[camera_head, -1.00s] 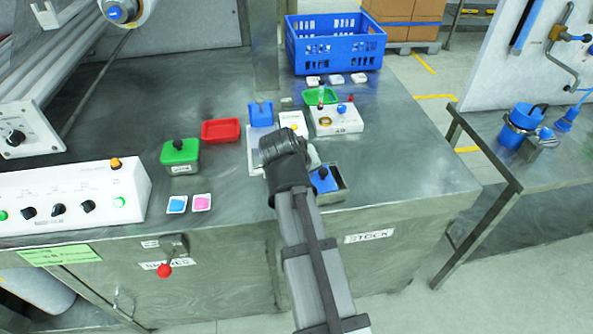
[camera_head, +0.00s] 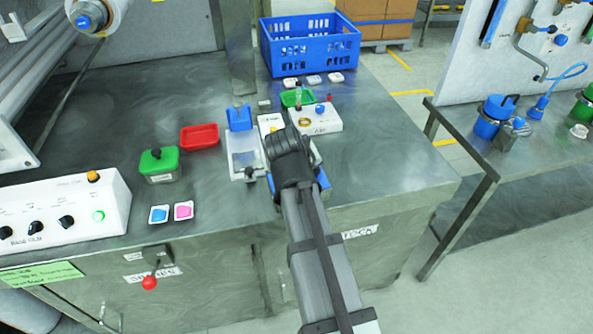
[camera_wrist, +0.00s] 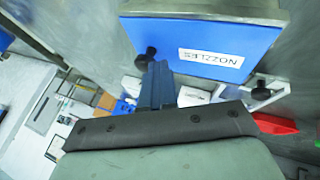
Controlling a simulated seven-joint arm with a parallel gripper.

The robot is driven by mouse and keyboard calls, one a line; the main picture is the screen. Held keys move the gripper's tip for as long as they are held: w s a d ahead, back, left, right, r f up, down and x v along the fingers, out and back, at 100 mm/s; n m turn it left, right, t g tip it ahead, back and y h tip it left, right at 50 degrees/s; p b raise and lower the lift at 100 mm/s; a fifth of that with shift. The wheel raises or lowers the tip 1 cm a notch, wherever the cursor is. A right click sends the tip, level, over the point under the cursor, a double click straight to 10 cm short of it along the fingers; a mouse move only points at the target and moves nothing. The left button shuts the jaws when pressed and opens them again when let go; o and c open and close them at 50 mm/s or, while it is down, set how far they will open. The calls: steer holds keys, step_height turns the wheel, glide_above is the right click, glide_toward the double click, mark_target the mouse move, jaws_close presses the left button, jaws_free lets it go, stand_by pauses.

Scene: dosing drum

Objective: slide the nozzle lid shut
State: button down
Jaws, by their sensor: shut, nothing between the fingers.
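The nozzle lid (camera_wrist: 205,42) is a blue plate with an upside-down white label, large at the top of the wrist view. A black knob (camera_wrist: 146,56) stands at its edge, close to my gripper's tip. In the head view only bits of the blue lid (camera_head: 324,180) show beside my arm. My arm hides most of it and its box, so I cannot tell how far the lid covers the opening. My gripper (camera_wrist: 158,68) is shut and empty, with its fingertips beside the knob; I cannot tell whether they touch it.
A pale tray with a black knob (camera_head: 249,173) lies just left of my gripper. A white block with fittings (camera_head: 318,121) stands behind it. A green-lidded box (camera_head: 160,164) and red tray (camera_head: 199,137) are further left. The counter to the right is bare.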

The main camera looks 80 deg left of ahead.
steer(key=shift+w, duration=0.1)
stand_by(0.3)
steer(key=s, duration=0.2)
steer(key=s+d+r, duration=0.1)
steer(key=s, duration=0.1)
steer(key=v, duration=0.9)
steer(key=shift+d+r, duration=0.15)
steer(key=shift+r, duration=0.15)
